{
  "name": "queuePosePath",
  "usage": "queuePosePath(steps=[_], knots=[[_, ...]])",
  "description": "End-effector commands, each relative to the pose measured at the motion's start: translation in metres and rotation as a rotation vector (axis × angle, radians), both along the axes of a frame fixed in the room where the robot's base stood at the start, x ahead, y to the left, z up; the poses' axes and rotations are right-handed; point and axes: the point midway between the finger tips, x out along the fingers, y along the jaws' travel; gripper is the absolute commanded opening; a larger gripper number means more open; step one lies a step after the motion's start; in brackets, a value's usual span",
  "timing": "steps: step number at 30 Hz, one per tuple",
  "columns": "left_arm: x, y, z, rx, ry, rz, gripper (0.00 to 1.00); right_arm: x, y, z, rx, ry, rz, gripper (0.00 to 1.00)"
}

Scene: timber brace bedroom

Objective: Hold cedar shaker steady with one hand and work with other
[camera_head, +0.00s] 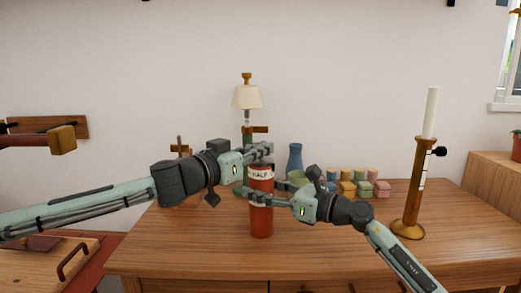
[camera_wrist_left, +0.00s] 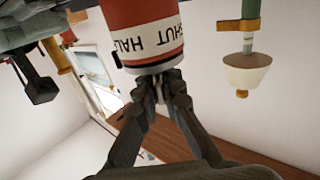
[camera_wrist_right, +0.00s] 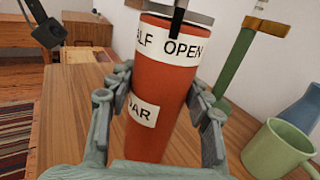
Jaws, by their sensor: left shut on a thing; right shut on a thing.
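The cedar shaker (camera_head: 261,222) is a red-orange cylinder standing upright on the wooden table. Its white labels read "HALF OPEN" and "SHUT" around the top, and a lower label, partly covered, ends in "DAR" in the right wrist view (camera_wrist_right: 162,80). My left gripper (camera_head: 266,151) is shut on the shaker's top end; its fingers meet the narrow top in the left wrist view (camera_wrist_left: 160,84). My right gripper (camera_head: 262,194) is shut around the shaker's body, one finger on each side in the right wrist view (camera_wrist_right: 155,98).
A green mug (camera_wrist_right: 278,150) and a blue vase (camera_head: 295,158) stand close by on the right. A brass candlestick (camera_head: 411,195) holds a white candle. A lamp (camera_head: 247,97) rises behind. The table's front (camera_head: 200,255) is clear.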

Motion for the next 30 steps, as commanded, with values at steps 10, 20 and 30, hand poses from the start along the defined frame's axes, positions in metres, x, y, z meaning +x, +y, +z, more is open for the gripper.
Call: queuePosePath(steps=[10,20,30], knots=[[-0.003,-0.0062,0.0001,-0.002,0.003,0.257,0.0,-0.0014,0.0024,-0.0016,-0.001,0.003,0.005,0.16],[-0.0025,-0.0051,0.0026,-0.004,-0.003,0.389,0.0,-0.0022,0.0034,-0.0025,-0.003,0.004,0.008,0.16],[-0.001,-0.0002,0.0024,-0.001,0.001,0.423,0.0,-0.0024,0.0035,-0.0031,-0.005,0.004,0.008,0.16]])
